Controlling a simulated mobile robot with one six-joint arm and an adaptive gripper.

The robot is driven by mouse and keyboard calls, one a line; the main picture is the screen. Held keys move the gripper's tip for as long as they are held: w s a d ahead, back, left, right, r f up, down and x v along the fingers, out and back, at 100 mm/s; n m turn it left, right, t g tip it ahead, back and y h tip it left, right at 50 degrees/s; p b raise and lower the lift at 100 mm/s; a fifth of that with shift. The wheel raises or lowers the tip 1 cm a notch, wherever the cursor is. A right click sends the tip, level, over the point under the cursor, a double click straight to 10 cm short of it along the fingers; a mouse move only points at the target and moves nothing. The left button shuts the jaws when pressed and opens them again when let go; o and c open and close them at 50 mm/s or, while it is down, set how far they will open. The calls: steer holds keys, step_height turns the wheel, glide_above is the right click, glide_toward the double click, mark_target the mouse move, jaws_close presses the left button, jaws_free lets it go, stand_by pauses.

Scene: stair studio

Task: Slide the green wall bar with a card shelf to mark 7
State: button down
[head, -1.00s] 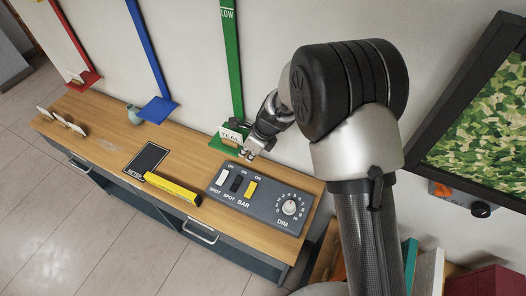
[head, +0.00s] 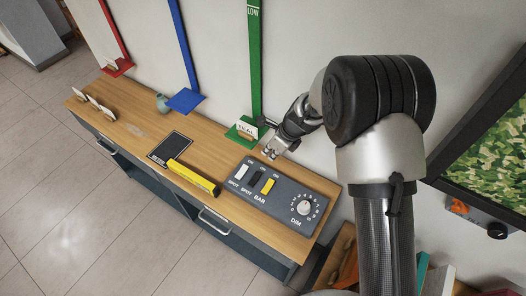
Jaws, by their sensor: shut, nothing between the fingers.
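The green wall bar (head: 255,65) runs down the wall, with the word LOW near the top of the picture. Its green shelf (head: 234,135) is at the bottom, close to the desk top, and carries a white card (head: 245,127) that reads TEAL. My gripper (head: 269,153) is shut and empty, just right of and in front of the card. It hangs over the back edge of the desk, by the control panel. I cannot tell whether it touches the shelf. No mark 7 on the bar can be made out.
A grey panel (head: 280,205) with switches and a DIM dial (head: 304,208) lies below my gripper. A yellow block (head: 193,178) and a black METER plate (head: 171,147) lie left. Blue (head: 186,101) and red (head: 118,67) shelves stand further left. A framed picture (head: 487,135) hangs right.

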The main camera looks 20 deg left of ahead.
steer(key=p+v, duration=0.2)
steer(key=v, duration=0.8)
steer(key=shift+d, duration=0.4)
steer(key=shift+s+r, duration=0.1)
steer(key=shift+s, duration=0.05)
